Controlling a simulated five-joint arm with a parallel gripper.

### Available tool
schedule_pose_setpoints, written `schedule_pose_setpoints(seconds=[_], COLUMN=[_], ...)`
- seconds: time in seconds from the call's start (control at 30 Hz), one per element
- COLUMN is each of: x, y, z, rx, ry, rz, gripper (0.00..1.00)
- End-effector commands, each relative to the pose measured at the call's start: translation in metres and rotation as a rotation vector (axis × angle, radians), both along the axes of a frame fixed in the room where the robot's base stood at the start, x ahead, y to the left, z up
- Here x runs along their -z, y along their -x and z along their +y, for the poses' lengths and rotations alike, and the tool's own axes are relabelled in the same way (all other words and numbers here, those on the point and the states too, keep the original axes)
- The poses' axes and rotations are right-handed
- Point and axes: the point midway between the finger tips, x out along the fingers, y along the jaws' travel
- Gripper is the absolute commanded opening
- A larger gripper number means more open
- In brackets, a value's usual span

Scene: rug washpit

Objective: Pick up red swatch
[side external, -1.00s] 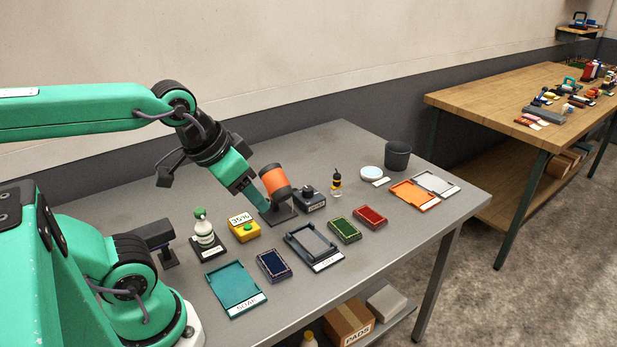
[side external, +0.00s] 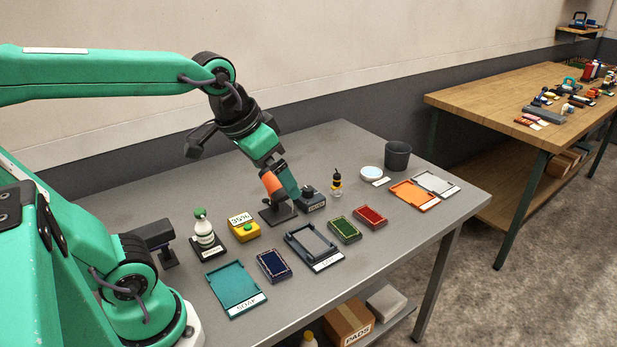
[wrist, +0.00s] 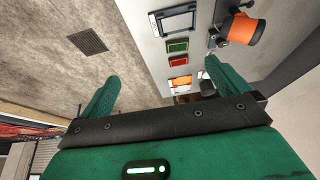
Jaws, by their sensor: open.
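The red swatch (side external: 370,216) lies flat on the grey metal table, just right of the green swatch (side external: 344,229). In the wrist view the red swatch (wrist: 178,61) shows beyond and between my fingers, with the green swatch (wrist: 177,46) above it. My gripper (side external: 285,184) is open and empty. It is above the table, left of the red swatch and well apart from it, and it overlaps the orange cylinder (side external: 270,184) in the side view. Both green fingers of my gripper (wrist: 158,82) stand wide apart in the wrist view.
The orange cylinder's stand and a dark labelled block (side external: 312,201) are near my gripper. A grey tray (side external: 300,233), a blue swatch (side external: 273,265) and an orange tray (side external: 417,193) lie around. Bare table lies in front of the red swatch.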

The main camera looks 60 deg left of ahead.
Motion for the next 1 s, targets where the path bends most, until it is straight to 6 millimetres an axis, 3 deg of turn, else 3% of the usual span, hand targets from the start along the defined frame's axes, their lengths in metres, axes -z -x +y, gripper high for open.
schedule_pose_setpoints(seconds=[0.23,0.53,1.0], x=[-0.008,-0.004,0.036], y=[-0.049,-0.11,-0.202], z=[0.004,0.01,0.023], rx=[-0.002,-0.001,-0.001], ry=[-0.003,-0.005,-0.005], rz=[0.061,0.13,0.239], gripper=[1.0,1.0,1.0])
